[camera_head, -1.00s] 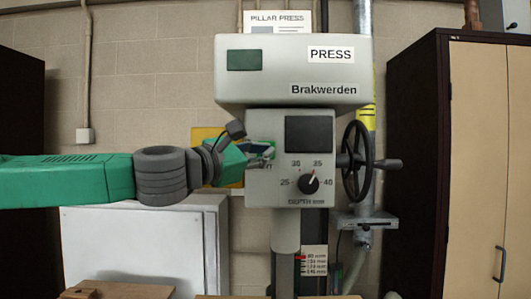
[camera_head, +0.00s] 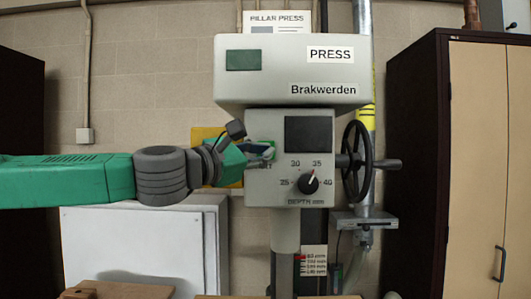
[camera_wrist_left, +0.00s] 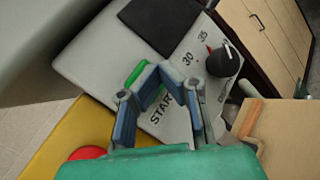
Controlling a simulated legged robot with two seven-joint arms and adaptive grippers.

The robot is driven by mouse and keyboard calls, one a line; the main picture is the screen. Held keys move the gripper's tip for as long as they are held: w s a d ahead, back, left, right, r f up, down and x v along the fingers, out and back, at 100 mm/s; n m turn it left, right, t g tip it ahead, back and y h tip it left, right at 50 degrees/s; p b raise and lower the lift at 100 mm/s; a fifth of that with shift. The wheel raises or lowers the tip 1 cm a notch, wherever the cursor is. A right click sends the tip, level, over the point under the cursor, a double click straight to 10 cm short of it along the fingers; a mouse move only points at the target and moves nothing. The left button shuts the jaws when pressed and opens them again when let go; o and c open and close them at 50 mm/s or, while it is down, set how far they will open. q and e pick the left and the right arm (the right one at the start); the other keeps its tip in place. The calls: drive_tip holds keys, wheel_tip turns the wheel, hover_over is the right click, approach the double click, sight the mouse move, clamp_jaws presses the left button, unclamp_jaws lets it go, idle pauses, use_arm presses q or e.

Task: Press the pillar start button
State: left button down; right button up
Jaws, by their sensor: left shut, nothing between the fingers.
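The pillar press (camera_head: 290,180) stands in the middle of the head view, with a grey head and a lower control box. On the side of that box the wrist view shows the word START and a green button (camera_wrist_left: 135,74), partly hidden behind my fingers. My left gripper (camera_head: 264,156) comes in from the left and is shut and empty. In the wrist view its fingertips (camera_wrist_left: 162,74) lie over the green button; I cannot tell whether they touch it. My right gripper is not in view.
A black depth dial (camera_head: 308,183) and a handwheel (camera_head: 357,160) are on the press. A yellow plate with a red button (camera_wrist_left: 87,153) is close beside my gripper. A white cabinet (camera_head: 140,245) stands below my arm, and a tall cupboard (camera_head: 490,150) on the right.

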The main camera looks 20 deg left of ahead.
use_arm(q)
drive_tip(key=shift+w, duration=0.2)
drive_tip(key=shift+w+r, duration=0.1)
drive_tip(key=shift+w, duration=0.1)
drive_tip(key=shift+w+a, duration=0.15)
drive_tip(key=shift+w, duration=0.3)
idle(0.6)
drive_tip(key=shift+s, duration=0.15)
idle(0.3)
drive_tip(key=shift+s+d+b, duration=0.2)
drive_tip(key=shift+s+b, duration=0.3)
drive_tip(key=shift+s, duration=0.25)
drive_tip(key=shift+s, duration=0.1)
drive_tip(key=shift+s+d+b, duration=0.15)
drive_tip(key=shift+s+d, duration=0.1)
drive_tip(key=shift+s, duration=0.5)
drive_tip(key=shift+s+d+b, duration=0.2)
drive_tip(key=shift+s, duration=0.6)
drive_tip(key=shift+s+d+b, duration=0.15)
drive_tip(key=shift+s+d, duration=0.1)
drive_tip(key=shift+s, duration=0.5)
